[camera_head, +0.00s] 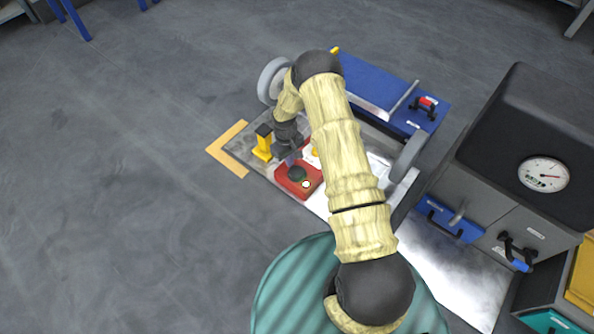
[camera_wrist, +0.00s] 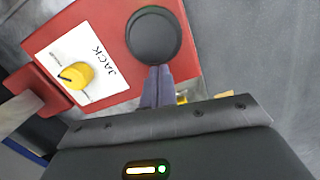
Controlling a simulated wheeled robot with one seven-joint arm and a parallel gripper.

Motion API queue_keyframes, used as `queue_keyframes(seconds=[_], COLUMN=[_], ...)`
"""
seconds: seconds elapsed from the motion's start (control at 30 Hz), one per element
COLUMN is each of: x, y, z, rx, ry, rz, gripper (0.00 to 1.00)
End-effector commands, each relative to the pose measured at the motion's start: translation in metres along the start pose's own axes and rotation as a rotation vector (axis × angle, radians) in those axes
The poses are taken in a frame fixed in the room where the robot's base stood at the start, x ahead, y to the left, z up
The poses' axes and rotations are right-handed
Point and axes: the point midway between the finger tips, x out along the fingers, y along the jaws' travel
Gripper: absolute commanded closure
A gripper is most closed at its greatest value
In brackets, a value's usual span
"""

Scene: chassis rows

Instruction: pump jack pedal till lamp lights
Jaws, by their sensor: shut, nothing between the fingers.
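The red jack unit (camera_head: 283,185) sits on a metal plate and carries a round black pedal (camera_head: 297,174). In the wrist view the red jack unit (camera_wrist: 115,18) has a white JACK label (camera_wrist: 82,50) and a yellow knob (camera_wrist: 75,75). The pedal (camera_wrist: 153,36) fills the top middle there. My gripper (camera_head: 291,161) is shut and empty at the pedal; its fingertips (camera_wrist: 157,70) overlap the pedal's edge in the wrist view. I cannot tell whether they press it. A small pale round spot (camera_head: 306,184), possibly the lamp, shows beside the pedal; I cannot tell whether it is lit.
A yellow post with a black top (camera_head: 262,143) stands just left of the gripper. A blue panel (camera_head: 380,90) and grey wheels (camera_head: 272,80) lie behind. A grey cabinet with a gauge (camera_head: 543,174) stands at right. The floor at left is clear.

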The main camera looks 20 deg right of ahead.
Motion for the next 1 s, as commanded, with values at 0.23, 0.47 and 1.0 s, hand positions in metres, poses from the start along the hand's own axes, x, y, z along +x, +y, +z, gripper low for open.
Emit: queue_keyframes(seconds=[0.23, 0.47, 1.0], x=[-0.007, -0.041, -0.147], y=[0.0, 0.0, 0.0], z=[0.001, 0.001, 0.0], rx=[-0.001, -0.001, -0.001], ry=[-0.002, 0.0, 0.001], rz=[0.0, 0.001, 0.001], gripper=[1.0, 1.0, 1.0])
